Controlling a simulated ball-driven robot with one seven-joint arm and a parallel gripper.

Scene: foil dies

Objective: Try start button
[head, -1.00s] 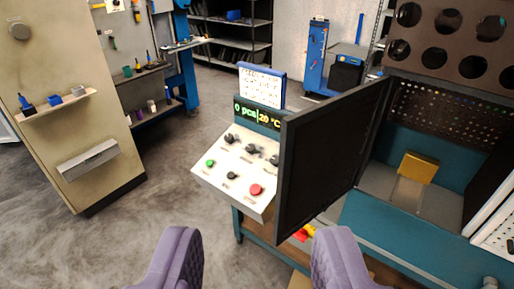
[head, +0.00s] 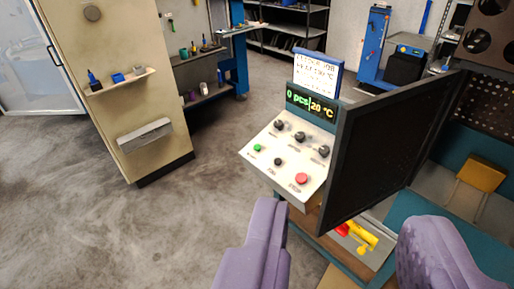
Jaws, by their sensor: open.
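The green start button (head: 257,148) is at the left of the white sloped control panel (head: 287,181). The panel also has a red button (head: 301,179), a small black button (head: 278,162) and several black knobs (head: 300,137). A display (head: 311,106) above it reads "0 pcs|20 °C". My gripper (head: 345,245) is open, with two purple padded fingers at the bottom of the view.
The machine's dark door (head: 384,150) stands open right of the panel. A yellow block (head: 482,174) sits inside the machine. Yellow and red items (head: 357,236) lie below the panel. A beige cabinet (head: 110,90) stands left; the grey floor (head: 90,235) between is clear.

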